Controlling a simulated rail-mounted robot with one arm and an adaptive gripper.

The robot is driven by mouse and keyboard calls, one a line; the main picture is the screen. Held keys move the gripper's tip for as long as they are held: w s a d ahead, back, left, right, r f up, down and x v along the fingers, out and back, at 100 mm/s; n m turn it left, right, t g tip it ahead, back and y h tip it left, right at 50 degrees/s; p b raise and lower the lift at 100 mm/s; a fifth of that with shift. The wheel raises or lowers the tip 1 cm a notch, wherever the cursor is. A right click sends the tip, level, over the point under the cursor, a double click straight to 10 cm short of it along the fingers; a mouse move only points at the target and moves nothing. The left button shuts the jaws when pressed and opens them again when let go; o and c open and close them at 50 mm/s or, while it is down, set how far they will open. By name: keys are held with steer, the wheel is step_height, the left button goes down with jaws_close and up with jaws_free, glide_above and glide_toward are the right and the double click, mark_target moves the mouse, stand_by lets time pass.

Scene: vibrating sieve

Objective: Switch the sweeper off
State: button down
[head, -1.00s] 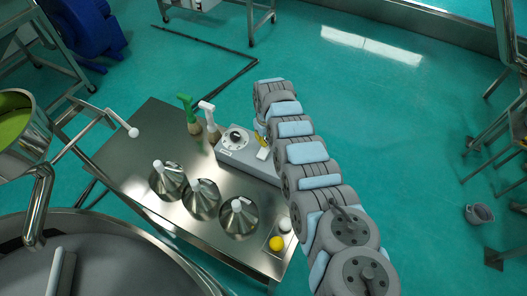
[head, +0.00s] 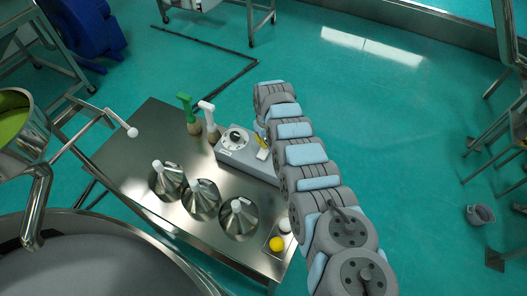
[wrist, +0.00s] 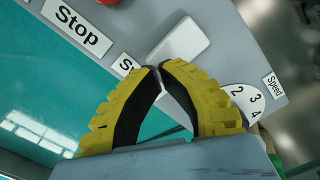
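The grey control box (head: 236,156) stands on the steel table, with a round dial (head: 236,137) on its left part. In the wrist view, the box panel (wrist: 215,30) shows a white rectangular switch (wrist: 181,47), a "Stop" label (wrist: 76,26) and part of a red button (wrist: 107,1). My gripper (wrist: 160,67) has yellow fingers with black pads. Its tips are together with nothing visible between them, close to the white switch's near edge; I cannot tell whether they touch it. A second label beside the tips is partly hidden. The sweeper is not visible in the pan (head: 125,241) now.
Several steel cones (head: 202,197) stand in the table, with green-topped and white-topped bottles (head: 187,112) behind. In the wrist view, a numbered speed dial (wrist: 240,97) lies right of my fingers.

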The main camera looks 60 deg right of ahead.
steer(key=shift+f+b, duration=0.5)
steer(key=shift+f, duration=0.2)
stand_by(0.5)
steer(key=shift+r+p, duration=3.55)
steer(key=shift+p, duration=0.05)
